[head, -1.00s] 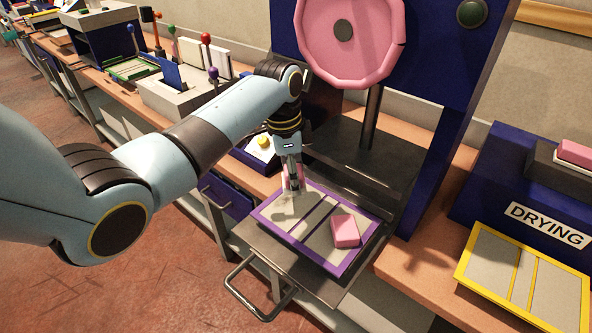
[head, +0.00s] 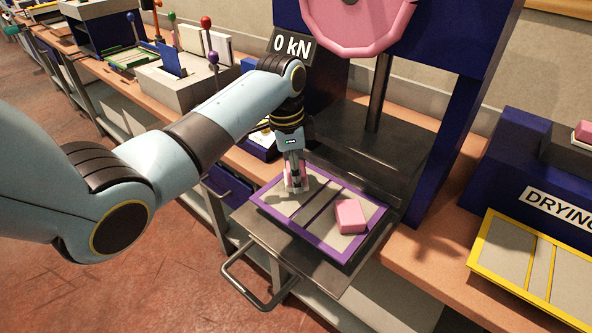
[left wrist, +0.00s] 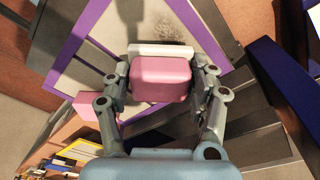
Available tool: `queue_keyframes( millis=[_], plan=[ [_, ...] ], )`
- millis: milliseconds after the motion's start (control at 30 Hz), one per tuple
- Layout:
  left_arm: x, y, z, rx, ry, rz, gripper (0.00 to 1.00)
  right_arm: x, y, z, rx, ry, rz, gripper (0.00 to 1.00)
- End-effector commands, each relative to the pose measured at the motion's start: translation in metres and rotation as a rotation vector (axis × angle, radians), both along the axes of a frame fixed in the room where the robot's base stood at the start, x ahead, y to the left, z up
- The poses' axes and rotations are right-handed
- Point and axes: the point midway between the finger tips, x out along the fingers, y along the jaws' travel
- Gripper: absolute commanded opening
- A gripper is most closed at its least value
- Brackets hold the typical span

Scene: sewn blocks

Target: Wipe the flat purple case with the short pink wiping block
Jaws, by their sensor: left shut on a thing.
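The flat purple case (head: 282,221) lies on a dark metal tray, with grey panels inside its purple frame. It also shows in the left wrist view (left wrist: 72,48). My left gripper (head: 296,184) is shut on a short pink block with a white pad (left wrist: 160,78). It holds this block over the case's left panel; I cannot tell whether the pad touches. A grey smudge shows on the panel just past the pad in the left wrist view. A second pink block (head: 350,216) lies on the case's right part. My right gripper is out of view.
The dark tray (head: 262,237) has a front handle (head: 262,300). A blue press with a pink wheel (head: 358,22) rises behind the case. A yellow-framed case (head: 500,277) lies at right by the blue DRYING box (head: 500,182). Levers and boxes stand at back left.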

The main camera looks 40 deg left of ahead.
Motion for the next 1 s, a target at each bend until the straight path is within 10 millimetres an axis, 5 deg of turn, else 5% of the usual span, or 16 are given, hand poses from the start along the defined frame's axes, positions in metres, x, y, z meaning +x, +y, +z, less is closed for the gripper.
queue_keyframes(
  millis=[1000],
  plan=[
    [0.000,0.000,-0.018,0.000,0.000,0.000,0.26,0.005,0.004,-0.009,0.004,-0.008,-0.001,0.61]
  ],
)
